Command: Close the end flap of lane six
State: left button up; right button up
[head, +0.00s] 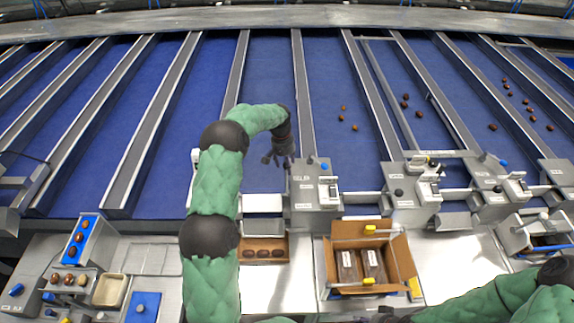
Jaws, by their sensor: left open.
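My left gripper (281,158) is open and empty. It hangs over the lower end of a blue lane (270,80), left of a grey control box (316,195) with a blue knob. A grey metal flap (263,202) lies at the end of this lane, just below the gripper; I cannot tell if it is open or shut. The lane numbers are too small to read, so I cannot tell which is lane six. My right arm comes in at the bottom right; only a dark part of its end (385,315) shows at the bottom edge, and its fingers cannot be made out.
An open cardboard box (408,265) with two packs stands in front of the lanes. A tray of dates (275,250) lies left of it. Several dates (405,104) are scattered on lanes to the right. More control boxes (410,197) line the lane ends.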

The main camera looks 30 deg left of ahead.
pick_arm(q)
jog(key=shift+f, duration=0.85)
jog(key=shift+d, duration=0.1)
jog(key=shift+r, duration=0.1)
grip_shut()
